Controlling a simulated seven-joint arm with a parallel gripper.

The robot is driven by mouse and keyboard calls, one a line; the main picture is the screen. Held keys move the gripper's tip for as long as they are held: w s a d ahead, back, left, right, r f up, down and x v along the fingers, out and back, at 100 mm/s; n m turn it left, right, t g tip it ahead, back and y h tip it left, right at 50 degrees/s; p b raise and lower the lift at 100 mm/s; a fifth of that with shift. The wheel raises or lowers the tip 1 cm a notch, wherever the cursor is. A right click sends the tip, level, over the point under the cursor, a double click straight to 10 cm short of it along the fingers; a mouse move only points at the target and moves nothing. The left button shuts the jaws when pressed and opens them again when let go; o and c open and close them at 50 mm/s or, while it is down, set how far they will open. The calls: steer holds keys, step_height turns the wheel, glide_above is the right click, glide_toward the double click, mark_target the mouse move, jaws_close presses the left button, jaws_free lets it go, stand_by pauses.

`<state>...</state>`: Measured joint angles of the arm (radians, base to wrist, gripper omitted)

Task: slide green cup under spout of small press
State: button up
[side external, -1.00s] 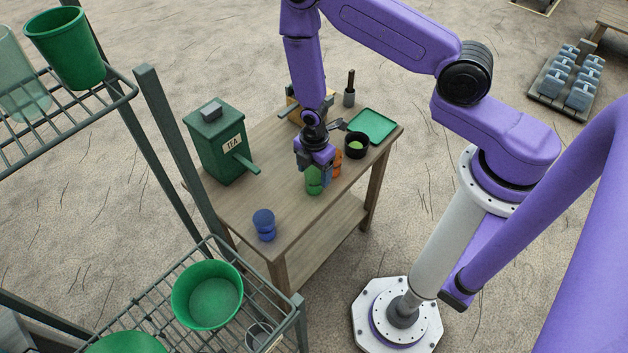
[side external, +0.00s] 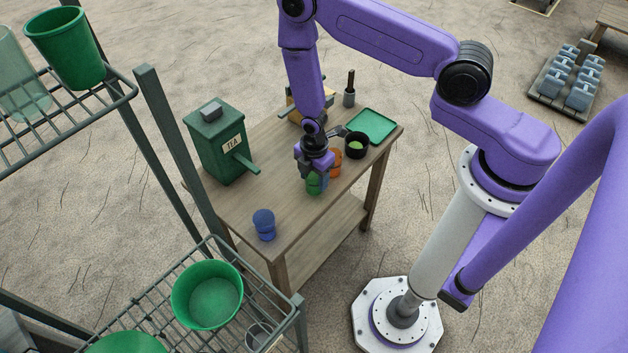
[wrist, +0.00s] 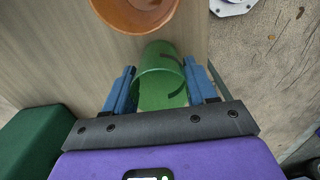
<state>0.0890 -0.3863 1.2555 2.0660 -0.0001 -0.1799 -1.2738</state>
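The green cup (side external: 314,188) stands upright near the right edge of the wooden table. My gripper (side external: 313,176) is down around its upper part. In the wrist view the green cup (wrist: 160,72) lies between the two blue fingers of my gripper (wrist: 160,75), one on each side. I cannot tell whether they press on it.
An orange cup (side external: 335,164) stands just beyond the green cup. A black bowl (side external: 356,145) and a green tray (side external: 371,126) lie at the back right. A blue cup (side external: 264,224) stands at the front left. The table's middle (side external: 268,178) is clear.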

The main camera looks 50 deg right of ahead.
steer(key=shift+r, duration=3)
steer(key=w+d, duration=0.4)
steer(key=w, duration=1.4)
steer(key=shift+w+d+r, duration=0.2)
steer(key=shift+w+r, duration=0.15)
steer(key=shift+w, duration=0.05)
steer(key=shift+f, duration=3.1)
steer(key=shift+w+d, duration=0.45)
steer(key=shift+d, duration=0.3)
steer(key=shift+w+d, duration=0.4)
steer(key=shift+d, duration=0.35)
steer(key=shift+f, duration=0.15)
